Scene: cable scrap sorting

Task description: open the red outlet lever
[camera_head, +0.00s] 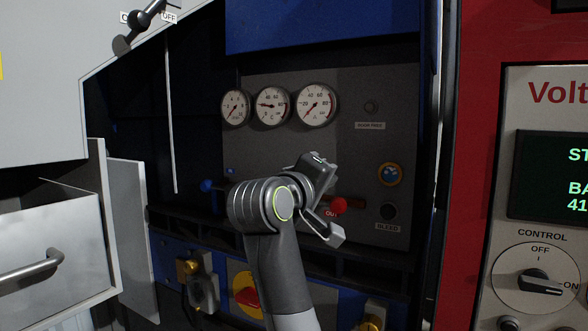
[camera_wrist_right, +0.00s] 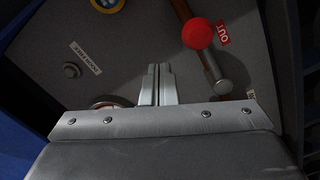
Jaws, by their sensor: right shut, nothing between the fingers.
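The red outlet lever (camera_head: 338,205) has a round red knob and sits low on the grey gauge panel, beside an "OUT" label. It also shows in the right wrist view (camera_wrist_right: 197,34), at the upper right, with a red label next to it. My right gripper (camera_head: 332,236) is in front of the panel, just left of and below the red knob, its arm hiding part of the panel. In the right wrist view its fingers (camera_wrist_right: 157,84) are together with nothing between them, apart from the knob. My left gripper is not in view.
Three gauges (camera_head: 272,105) line the panel above. A blue-knobbed lever (camera_head: 207,185) is left of my right arm. A black bleed knob (camera_head: 388,211) and a yellow-ringed blue button (camera_head: 390,174) are on the right. A red cabinet wall (camera_head: 480,80) and an open drawer (camera_head: 50,245) flank the recess.

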